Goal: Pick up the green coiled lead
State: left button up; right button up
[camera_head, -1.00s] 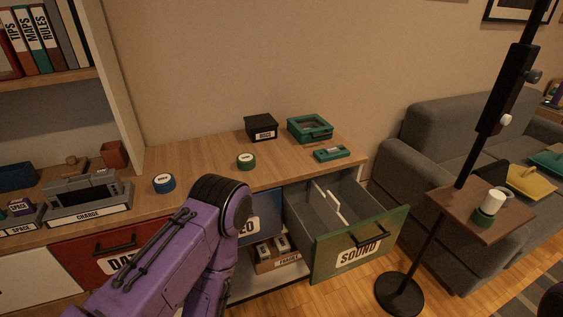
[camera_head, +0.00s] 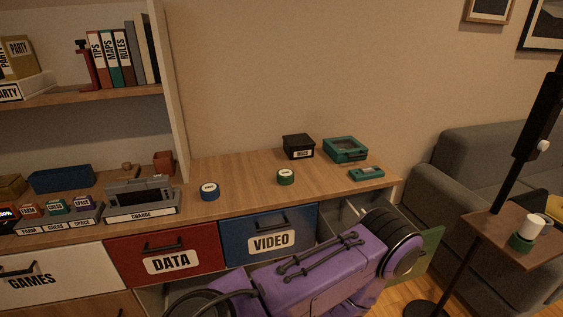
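A green coiled lead (camera_head: 285,177), a small round roll with a pale label on top, sits on the wooden cabinet top (camera_head: 245,183). It lies between a blue coil (camera_head: 209,191) and a flat teal device (camera_head: 366,174). A purple arm of mine crosses the lower middle, in front of the open green drawer at the right. Neither gripper shows, so I cannot see what they hold. The arm is clear of the green lead in the picture.
A black box (camera_head: 298,147) and a teal case (camera_head: 346,150) stand behind the lead. The red DATA drawer (camera_head: 165,252) and blue VIDEO drawer (camera_head: 268,235) are shut. The green drawer (camera_head: 430,250) stands open. A side table (camera_head: 495,226) carries a white cup (camera_head: 532,227).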

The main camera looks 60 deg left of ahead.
aim_at(285, 177)
jog(key=k, duration=0.5)
jog(key=u, duration=0.7)
